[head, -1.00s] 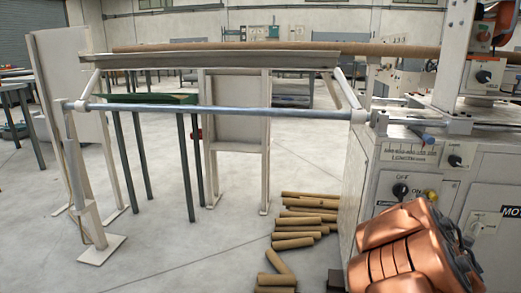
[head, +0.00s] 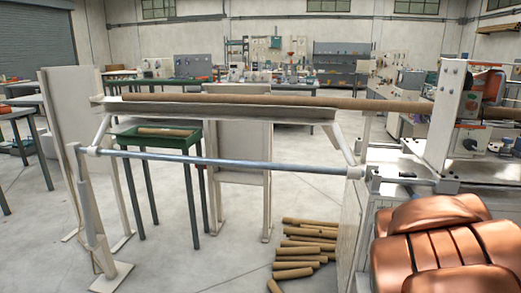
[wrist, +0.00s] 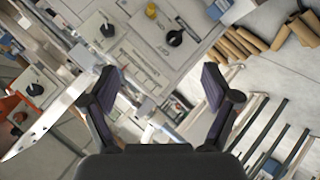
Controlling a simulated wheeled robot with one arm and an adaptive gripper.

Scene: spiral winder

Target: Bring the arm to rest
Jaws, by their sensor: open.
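My gripper (wrist: 160,95) shows in the wrist view with its two dark fingers spread wide and nothing between them. Beyond it is the winder's control panel (wrist: 145,45), with black knobs and a yellow button, seen tilted. In the head view my copper-coloured arm fills the lower right corner, in front of the winder. The gripper itself is not visible in the head view. The winder (head: 447,125) stands at the right. A long brown tube (head: 270,100) runs from it over the grey trough (head: 230,114).
A blue-grey bar (head: 230,161) spans the front of the trough frame. Cut tubes (head: 300,245) lie piled on the floor beside the winder. A green tray table (head: 165,143) holds a tube behind the bar. Open floor lies at the front left.

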